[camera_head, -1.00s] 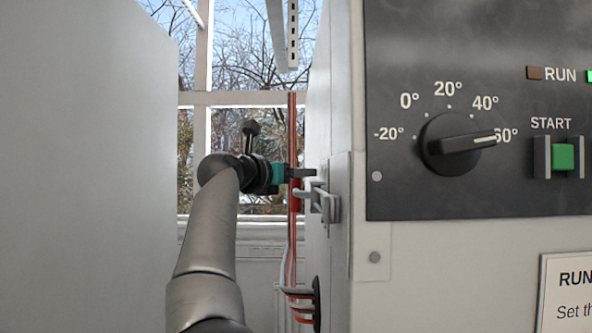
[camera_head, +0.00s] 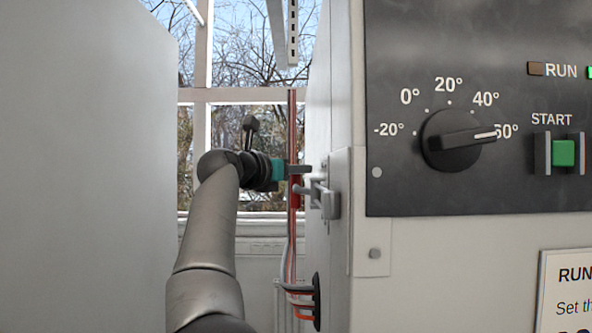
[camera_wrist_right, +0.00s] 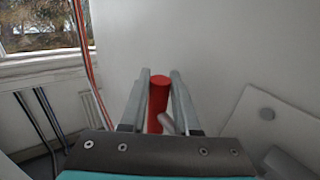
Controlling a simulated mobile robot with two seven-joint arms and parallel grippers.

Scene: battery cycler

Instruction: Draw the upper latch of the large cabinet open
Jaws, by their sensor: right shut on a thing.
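The upper latch (camera_head: 328,202) is a light grey metal fitting on the edge of the large cabinet (camera_head: 342,270), with a red handle (camera_head: 296,192) at its left. My right gripper (camera_head: 300,169) comes in from the lower left and meets the latch at its handle. In the right wrist view, the red handle (camera_wrist_right: 157,100) stands between the two grey fingers of my right gripper (camera_wrist_right: 159,80), which is shut on it. A thin grey rod joins the handle low down, partly hidden by the gripper body. My left gripper is not in view.
The cabinet front carries a black panel (camera_head: 480,190) with a temperature dial (camera_head: 450,140) and a green START button (camera_head: 563,153). A large pale surface (camera_head: 80,180) fills the left. Red and white cables (camera_head: 291,240) run down behind the latch. A window (camera_head: 245,60) is behind.

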